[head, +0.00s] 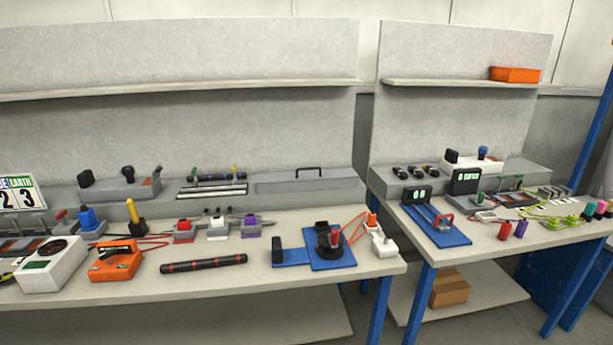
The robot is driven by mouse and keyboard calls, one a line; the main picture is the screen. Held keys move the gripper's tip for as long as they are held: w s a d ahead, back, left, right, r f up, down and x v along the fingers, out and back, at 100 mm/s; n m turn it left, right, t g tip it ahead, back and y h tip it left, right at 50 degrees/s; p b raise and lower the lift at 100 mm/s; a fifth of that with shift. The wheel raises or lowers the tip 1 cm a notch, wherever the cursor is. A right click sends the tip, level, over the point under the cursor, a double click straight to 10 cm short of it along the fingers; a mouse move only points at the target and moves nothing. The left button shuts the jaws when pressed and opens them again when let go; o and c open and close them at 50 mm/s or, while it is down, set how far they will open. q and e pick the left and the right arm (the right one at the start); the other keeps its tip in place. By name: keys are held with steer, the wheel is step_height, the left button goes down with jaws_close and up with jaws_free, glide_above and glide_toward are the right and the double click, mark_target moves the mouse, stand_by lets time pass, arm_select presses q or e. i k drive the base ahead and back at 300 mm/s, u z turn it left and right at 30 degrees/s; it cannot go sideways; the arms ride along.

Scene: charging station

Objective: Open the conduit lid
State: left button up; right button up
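Neither of my grippers shows in the head view.
The left bench (210,290) holds a black-and-red rod (204,263), an orange device (115,262), a white meter (52,265) and a blue plate (331,255) with a black fixture. Grey open slots (213,190) lie left of the lid. A second bench (480,245) stands right, past a gap.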

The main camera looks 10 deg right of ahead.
mark_target(271, 178)
steer(key=k, duration=0.65)
steer(key=z, duration=0.15)
steer(key=i, duration=0.75)
steer(key=z, duration=0.7)
steer(key=i, duration=0.65)
steer(key=z, duration=0.4)
